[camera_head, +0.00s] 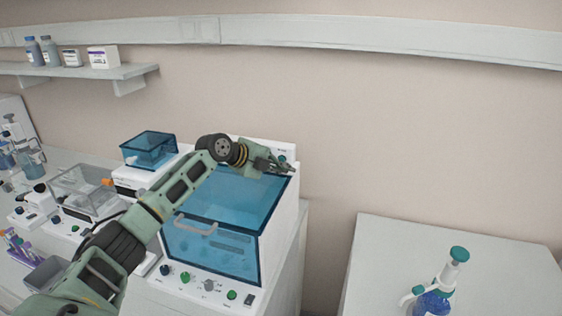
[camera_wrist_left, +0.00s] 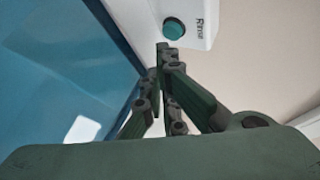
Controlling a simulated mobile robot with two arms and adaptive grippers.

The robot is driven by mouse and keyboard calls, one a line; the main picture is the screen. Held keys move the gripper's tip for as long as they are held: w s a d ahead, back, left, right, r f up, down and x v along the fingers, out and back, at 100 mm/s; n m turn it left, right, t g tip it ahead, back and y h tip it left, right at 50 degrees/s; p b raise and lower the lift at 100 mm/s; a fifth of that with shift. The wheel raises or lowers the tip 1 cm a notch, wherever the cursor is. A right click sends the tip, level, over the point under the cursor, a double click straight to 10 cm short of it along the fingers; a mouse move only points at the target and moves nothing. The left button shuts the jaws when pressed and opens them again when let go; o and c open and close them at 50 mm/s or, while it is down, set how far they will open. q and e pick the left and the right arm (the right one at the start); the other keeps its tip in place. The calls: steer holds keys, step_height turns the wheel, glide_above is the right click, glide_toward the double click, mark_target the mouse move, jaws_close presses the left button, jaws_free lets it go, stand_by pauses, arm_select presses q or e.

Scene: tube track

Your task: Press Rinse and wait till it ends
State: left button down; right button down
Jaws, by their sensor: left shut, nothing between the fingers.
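The washer (camera_head: 278,219) is a white box with a transparent blue lid (camera_head: 224,199), which is closed and has a pale handle. A round teal button (camera_wrist_left: 174,28) labelled "Rinse" sits on a white panel in the left wrist view. In the head view the button (camera_head: 282,158) shows at the machine's top back right. My left gripper (camera_head: 285,168) is shut and empty, just in front of and below the button. In the left wrist view its fingertips (camera_wrist_left: 165,52) are close to the button, and a small gap shows between them. My right gripper is not in view.
A side table (camera_head: 400,262) at the right holds a blue dispenser bottle (camera_head: 434,300). Other lab devices (camera_head: 80,190) stand on the bench at the left. A wall shelf (camera_head: 85,73) with bottles hangs above. The front panel has knobs (camera_head: 208,285).

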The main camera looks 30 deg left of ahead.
arm_select(q)
steer(key=shift+w, duration=0.1)
stand_by(0.3)
steer(key=shift+w+a+b, duration=0.1)
steer(key=shift+w+b, duration=0.2)
steer(key=shift+b, duration=0.05)
steer(key=shift+w+a, duration=0.1)
steer(key=shift+w, duration=0.35)
stand_by(0.6)
steer(key=shift+s+d+b, duration=0.2)
steer(key=shift+s+b, duration=0.15)
steer(key=shift+s, duration=0.5)
